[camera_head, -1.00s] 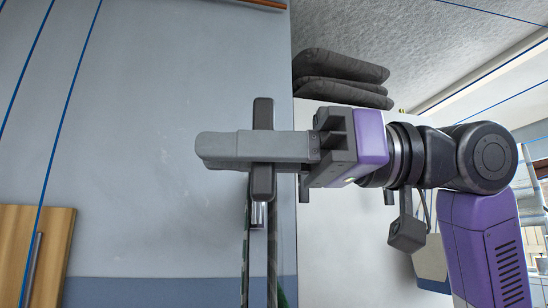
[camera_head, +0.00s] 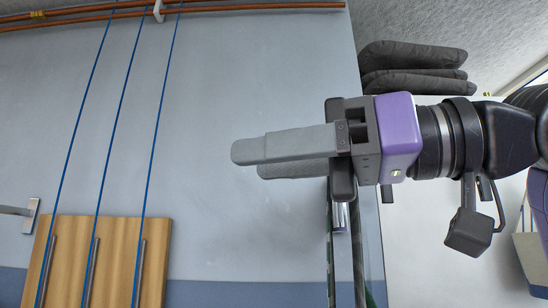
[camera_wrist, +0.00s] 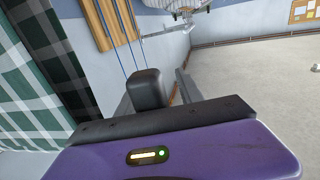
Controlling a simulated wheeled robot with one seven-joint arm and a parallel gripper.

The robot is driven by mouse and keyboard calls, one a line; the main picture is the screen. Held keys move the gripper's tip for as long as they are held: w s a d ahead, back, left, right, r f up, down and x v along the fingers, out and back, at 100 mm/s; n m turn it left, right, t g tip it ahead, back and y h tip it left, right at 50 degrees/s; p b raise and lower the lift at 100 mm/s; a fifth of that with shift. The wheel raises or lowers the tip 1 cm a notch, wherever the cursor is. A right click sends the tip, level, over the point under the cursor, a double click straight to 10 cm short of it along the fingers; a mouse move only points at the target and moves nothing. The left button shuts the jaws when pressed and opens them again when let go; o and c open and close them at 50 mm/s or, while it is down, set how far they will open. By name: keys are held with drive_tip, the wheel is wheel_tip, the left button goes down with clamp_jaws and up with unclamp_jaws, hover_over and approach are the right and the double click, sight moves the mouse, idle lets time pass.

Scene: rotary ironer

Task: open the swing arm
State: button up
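A dark rounded bar (camera_head: 342,182), which looks like the swing arm's handle or end, shows just below my palm in the head view, mostly hidden by my gripper. A metal piece (camera_head: 339,217) and narrow green cloth edges (camera_head: 331,255) hang below it. In the wrist view the bar's end (camera_wrist: 148,88) stands close to my palm between my fingers, with a narrow gap at its right. My gripper (camera_head: 245,160) points left along the wall, fingers apart around the bar. Whether either finger touches it is unclear. Plaid cloth (camera_wrist: 45,65) hangs at the left in the wrist view.
The blue-grey wall (camera_head: 230,80) lies behind my gripper. Blue cords (camera_head: 125,90) run down to a wooden board (camera_head: 115,235) at the lower left. Copper pipes (camera_head: 250,5) cross the top. Dark cushions (camera_head: 412,68) are stacked at the upper right. Open floor (camera_wrist: 250,65) shows in the wrist view.

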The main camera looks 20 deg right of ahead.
sight(339, 202)
drive_tip(key=b+v, duration=0.1)
drive_tip(key=v, duration=0.5)
drive_tip(key=shift+f+b, duration=0.1)
drive_tip(key=shift+b, duration=0.2)
drive_tip(key=shift+v, duration=0.9)
drive_tip(key=shift+s+d, duration=0.1)
drive_tip(key=s+d, duration=0.2)
drive_tip(key=d, duration=0.6)
drive_tip(key=shift+s+d+p, duration=0.2)
drive_tip(key=shift+s+p, duration=0.1)
drive_tip(key=shift+p, duration=0.15)
idle(0.3)
